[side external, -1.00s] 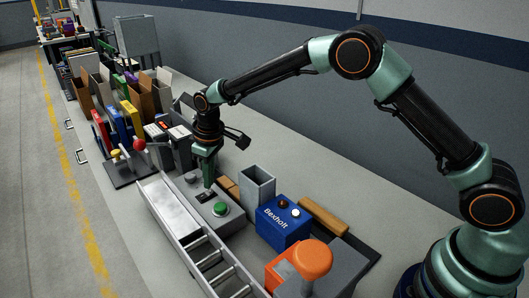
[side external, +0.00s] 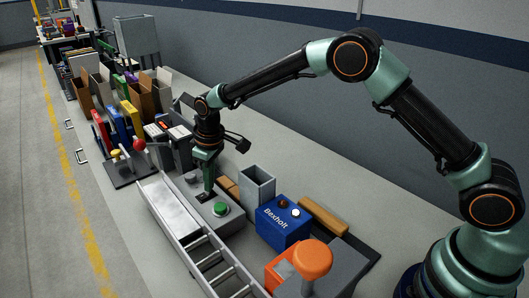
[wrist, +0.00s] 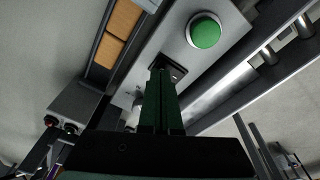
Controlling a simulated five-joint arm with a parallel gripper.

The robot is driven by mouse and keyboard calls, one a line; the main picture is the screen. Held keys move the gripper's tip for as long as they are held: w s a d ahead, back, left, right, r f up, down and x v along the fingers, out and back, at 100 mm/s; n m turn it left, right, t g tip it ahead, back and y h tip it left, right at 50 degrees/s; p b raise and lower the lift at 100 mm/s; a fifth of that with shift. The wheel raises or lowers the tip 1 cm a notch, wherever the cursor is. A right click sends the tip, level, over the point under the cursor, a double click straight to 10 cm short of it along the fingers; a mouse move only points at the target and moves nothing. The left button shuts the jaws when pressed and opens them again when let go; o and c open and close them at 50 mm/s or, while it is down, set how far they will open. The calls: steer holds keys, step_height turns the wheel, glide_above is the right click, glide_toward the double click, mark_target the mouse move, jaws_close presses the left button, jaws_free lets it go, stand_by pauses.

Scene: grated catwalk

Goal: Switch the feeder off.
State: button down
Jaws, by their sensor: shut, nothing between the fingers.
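A grey control box (side external: 230,222) carries a round green button (side external: 221,208), a dark switch (side external: 201,197) and a grey knob (side external: 191,178). In the wrist view the green button (wrist: 205,31) is right of the fingertips, and the dark switch (wrist: 178,72) shows partly behind them. My gripper (side external: 209,190) points down with its fingers together and empty, its tips at or just above the switch; I cannot tell whether they touch. It also shows in the wrist view (wrist: 160,66). The fingers hide part of the switch, so its position is unclear.
A metal channel with a rung-like frame (side external: 197,243) runs along the box's left side. An open grey bin (side external: 258,186), a blue Bexholt box (side external: 283,224) and an orange-topped device (side external: 312,259) stand to the right. Levers (side external: 138,146) and binders stand farther back.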

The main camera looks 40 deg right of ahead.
steer(key=shift+f, duration=0.4)
steer(key=shift+r, duration=3.55)
